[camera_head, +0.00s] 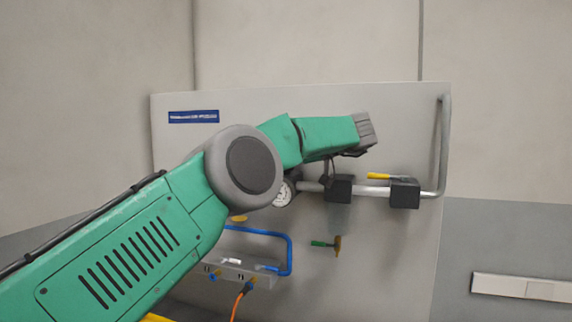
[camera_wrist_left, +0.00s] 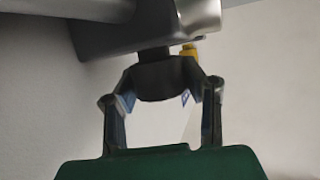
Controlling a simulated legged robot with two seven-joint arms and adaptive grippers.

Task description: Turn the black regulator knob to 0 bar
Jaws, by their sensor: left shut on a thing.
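The black regulator knob (camera_wrist_left: 160,78) shows in the left wrist view, on a short dark stem under a grey block (camera_wrist_left: 150,25). My left gripper (camera_wrist_left: 160,92) is shut on it, with one finger at each side. In the head view my green left arm comes in from the left and hides most of the gripper and the knob. A black regulator body (camera_head: 338,190) sits on the pipe just below the wrist. A round white gauge (camera_head: 284,193) shows beside my arm's joint, partly hidden; its reading is too small to tell. My right gripper is not in view.
A grey panel (camera_head: 400,120) carries a metal pipe (camera_head: 441,140), a second black block (camera_head: 404,194) with a yellow lever (camera_head: 380,176), a green-handled valve (camera_head: 324,244), a blue pipe (camera_head: 289,255) and an orange hose (camera_head: 238,303). A wall socket strip (camera_head: 525,288) is at right.

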